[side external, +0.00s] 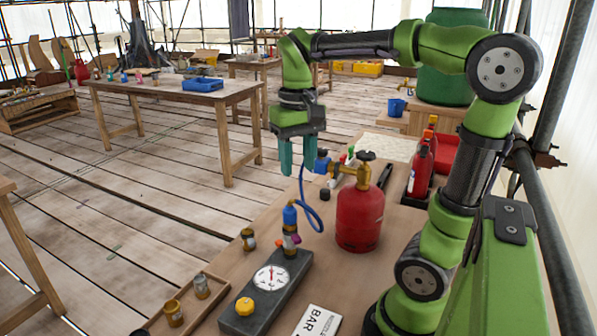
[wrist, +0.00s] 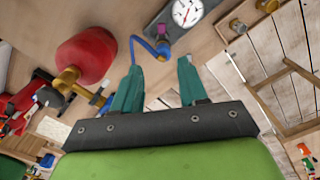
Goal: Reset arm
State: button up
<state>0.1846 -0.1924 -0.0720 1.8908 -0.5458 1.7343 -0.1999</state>
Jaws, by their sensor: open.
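My gripper (side external: 298,154) hangs from the green arm with its teal fingers pointing down, above the workbench and in the air. The fingers are apart and nothing is between them. In the wrist view my gripper (wrist: 158,85) also shows both teal fingers, spread and empty. A red gas bottle (side external: 360,218) with a brass valve (side external: 365,170) stands on the bench to the right of and below the fingers. A blue hose (side external: 310,208) runs near the bottle to a blue fitting (side external: 290,216) on a dark gauge block (side external: 268,290).
The gauge block carries a round dial (side external: 271,278) and a yellow knob (side external: 245,306). A wooden tray (side external: 215,288) with small brass pots lies at the front left. Red bottles (side external: 421,170) stand in a dark holder behind the gas bottle. A white card (side external: 318,321) lies at the front.

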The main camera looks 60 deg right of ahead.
jog(key=s+a+f+n+t+y, duration=0.1)
jog(key=a+f+t, duration=0.1)
jog(key=a, duration=0.3)
jog(key=s+a+f+n+t+y, duration=0.1)
jog(key=s+a+f+t, duration=0.1)
jog(key=a+t, duration=0.3)
jog(key=shift+s+a+n, duration=0.15)
jog(key=shift+a+n, duration=0.2)
jog(key=shift+n, duration=0.05)
